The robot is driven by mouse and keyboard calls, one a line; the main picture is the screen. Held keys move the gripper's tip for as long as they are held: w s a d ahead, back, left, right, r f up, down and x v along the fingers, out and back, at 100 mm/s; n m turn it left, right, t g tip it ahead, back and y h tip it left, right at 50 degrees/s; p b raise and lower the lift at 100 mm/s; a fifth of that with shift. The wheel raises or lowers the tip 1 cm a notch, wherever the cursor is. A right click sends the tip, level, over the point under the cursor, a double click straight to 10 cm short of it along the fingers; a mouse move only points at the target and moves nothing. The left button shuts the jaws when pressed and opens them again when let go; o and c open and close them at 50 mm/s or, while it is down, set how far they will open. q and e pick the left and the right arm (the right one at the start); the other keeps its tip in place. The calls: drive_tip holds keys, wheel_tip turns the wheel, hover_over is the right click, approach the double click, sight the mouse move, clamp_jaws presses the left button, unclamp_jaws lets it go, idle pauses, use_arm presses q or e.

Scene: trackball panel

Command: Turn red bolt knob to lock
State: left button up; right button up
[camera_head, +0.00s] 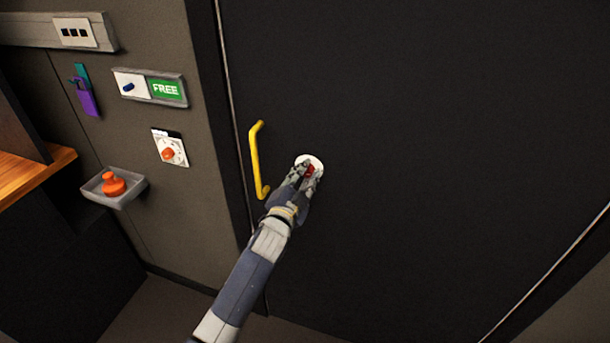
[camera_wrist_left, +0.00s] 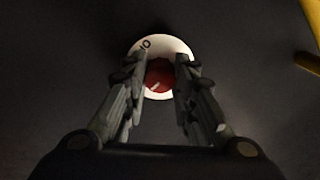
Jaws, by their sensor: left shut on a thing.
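The red bolt knob (camera_head: 311,170) sits on a round white plate (camera_head: 313,160) on the dark door, to the right of the yellow handle. My left gripper (camera_head: 309,172) reaches it from below and covers part of it. In the left wrist view the red knob (camera_wrist_left: 158,78) lies between the two fingers of my left gripper (camera_wrist_left: 160,80), with a pale mark on its face. The fingers are shut on it. Dark lettering shows at the upper left of the white plate (camera_wrist_left: 170,43). My right gripper is in neither view.
A yellow handle (camera_head: 256,160) stands close to the left of the knob. The wall at left holds a green FREE sign (camera_head: 166,90), a dial panel (camera_head: 171,148) and a tray (camera_head: 98,190) with an orange object (camera_head: 113,184). The door at right is bare.

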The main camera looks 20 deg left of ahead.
use_arm(q)
drive_tip(key=shift+f, duration=0.1)
drive_tip(key=o, duration=1.1)
drive_tip(key=s, duration=1.2)
drive_tip(key=shift+a, duration=0.25)
drive_tip(key=s+f+n+g, duration=0.1)
drive_tip(key=s+f+g, duration=0.25)
drive_tip(key=f, duration=0.85)
drive_tip(key=s+f+n+g, duration=0.15)
drive_tip(key=s+f, duration=0.35)
drive_tip(key=f, duration=0.8)
drive_tip(key=s+f+n+g, duration=0.1)
drive_tip(key=s+f+g, duration=0.25)
drive_tip(key=f, duration=0.85)
drive_tip(key=s+a+f+n+g, duration=0.1)
drive_tip(key=s+f+g, duration=0.1)
drive_tip(key=s+f, duration=0.5)
drive_tip(key=s+a+f+n+g, duration=0.1)
drive_tip(key=s+f, duration=0.6)
drive_tip(key=s, duration=1)
drive_tip(key=s+a+f+n+g, duration=0.1)
drive_tip(key=s+f+g, duration=0.4)
drive_tip(key=s, duration=0.7)
drive_tip(key=shift+s+f+n+g+y+b, duration=0.2)
drive_tip(key=shift+f+n, duration=0.2)
drive_tip(key=shift+f, duration=0.15)
drive_tip(key=shift+s+f+n+g+y+b, duration=0.15)
drive_tip(key=shift+f+n, duration=0.2)
drive_tip(key=shift+f, duration=0.2)
